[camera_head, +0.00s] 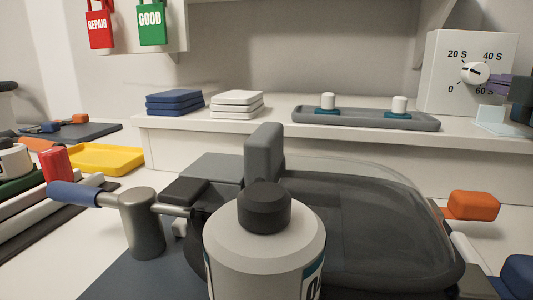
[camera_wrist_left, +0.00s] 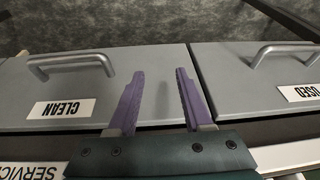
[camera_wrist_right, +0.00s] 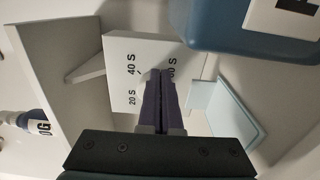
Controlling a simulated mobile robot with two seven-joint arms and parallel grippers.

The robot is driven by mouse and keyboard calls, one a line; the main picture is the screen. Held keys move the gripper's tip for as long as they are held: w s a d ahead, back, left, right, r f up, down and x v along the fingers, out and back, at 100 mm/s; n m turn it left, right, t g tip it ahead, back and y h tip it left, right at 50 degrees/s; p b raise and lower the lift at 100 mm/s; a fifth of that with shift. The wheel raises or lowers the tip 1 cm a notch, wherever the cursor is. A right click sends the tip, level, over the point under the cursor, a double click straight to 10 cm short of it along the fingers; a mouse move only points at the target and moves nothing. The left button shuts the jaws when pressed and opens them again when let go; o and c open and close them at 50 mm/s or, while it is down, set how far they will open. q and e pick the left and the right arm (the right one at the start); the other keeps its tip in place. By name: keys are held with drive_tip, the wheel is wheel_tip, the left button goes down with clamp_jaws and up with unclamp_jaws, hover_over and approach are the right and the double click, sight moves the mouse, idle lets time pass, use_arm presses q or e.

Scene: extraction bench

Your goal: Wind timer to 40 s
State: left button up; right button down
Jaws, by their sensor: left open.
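The timer (camera_head: 437,75) is a white box with a dial marked 0, 20 S, 40 S and 60 S, standing at the right end of the back shelf. Its round white knob (camera_head: 474,73) shows left of my right gripper (camera_head: 492,84). In the right wrist view the timer (camera_wrist_right: 122,80) lies beyond my right gripper (camera_wrist_right: 159,74), whose purple fingers are close together and hide the knob. I cannot tell whether they touch it. My left gripper (camera_wrist_left: 159,75) is open and empty, above grey lids (camera_wrist_left: 100,85) labelled CLEAN and USED.
A grey tray (camera_head: 365,121) with two white-capped items sits left of the timer. A pale blue stand (camera_wrist_right: 222,108) is close to my right gripper. Blue (camera_head: 175,100) and white (camera_head: 238,104) stacks are further left. A grinder-like machine (camera_head: 370,220) fills the foreground.

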drive_tip(key=shift+f, duration=0.15)
idle(0.3)
drive_tip(key=shift+d+p+v, duration=0.1)
drive_tip(key=shift+p+v, duration=0.6)
drive_tip(key=shift+v, duration=0.8)
drive_tip(key=shift+d+p+v, duration=0.15)
drive_tip(key=shift+p+v, duration=0.55)
drive_tip(key=shift+v, duration=0.85)
